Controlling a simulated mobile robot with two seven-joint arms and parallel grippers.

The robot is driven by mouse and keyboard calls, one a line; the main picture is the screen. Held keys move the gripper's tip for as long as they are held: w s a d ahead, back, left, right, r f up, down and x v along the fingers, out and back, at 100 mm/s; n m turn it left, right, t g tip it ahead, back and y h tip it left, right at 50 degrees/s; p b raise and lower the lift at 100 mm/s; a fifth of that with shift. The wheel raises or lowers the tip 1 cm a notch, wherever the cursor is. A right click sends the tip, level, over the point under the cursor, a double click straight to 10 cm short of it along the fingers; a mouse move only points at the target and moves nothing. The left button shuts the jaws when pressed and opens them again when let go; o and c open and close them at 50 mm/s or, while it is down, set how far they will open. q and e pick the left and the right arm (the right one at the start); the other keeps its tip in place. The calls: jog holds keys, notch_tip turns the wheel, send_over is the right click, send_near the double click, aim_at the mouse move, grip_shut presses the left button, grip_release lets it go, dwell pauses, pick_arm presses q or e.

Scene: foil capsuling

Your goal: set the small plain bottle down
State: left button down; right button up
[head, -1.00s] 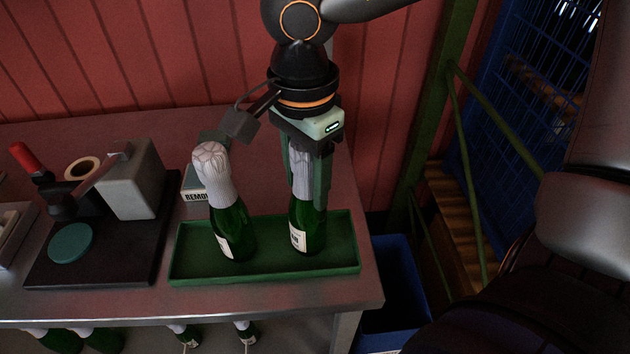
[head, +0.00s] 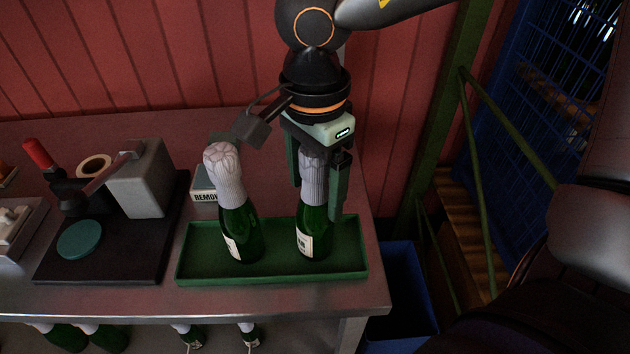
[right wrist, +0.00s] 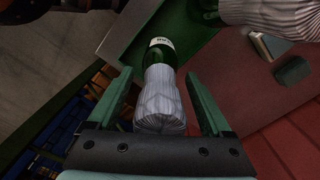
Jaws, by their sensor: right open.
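The small plain bottle (head: 313,228) is green with a pale foil over its neck and a white label. It stands upright in the right half of the green tray (head: 270,272). My right gripper (head: 318,195) is open, with its fingers on either side of the foiled neck. In the right wrist view the bottle's foil (right wrist: 160,98) lies between the two spread fingers (right wrist: 162,100), with a gap at each side. A second foiled bottle (head: 237,222) stands to the left in the same tray. My left gripper is out of view.
A black board (head: 115,262) with a grey lever device (head: 137,188) and a teal disc (head: 80,239) is left of the tray. A small labelled box (head: 204,186) stands behind it. A blue bin (head: 402,290) is below the table's right end. Several bottles lie on the shelf below.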

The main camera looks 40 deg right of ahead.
notch_tip(320, 180, up, 12)
jog(key=shift+r+p, duration=0.15)
jog(key=shift+p, duration=0.45)
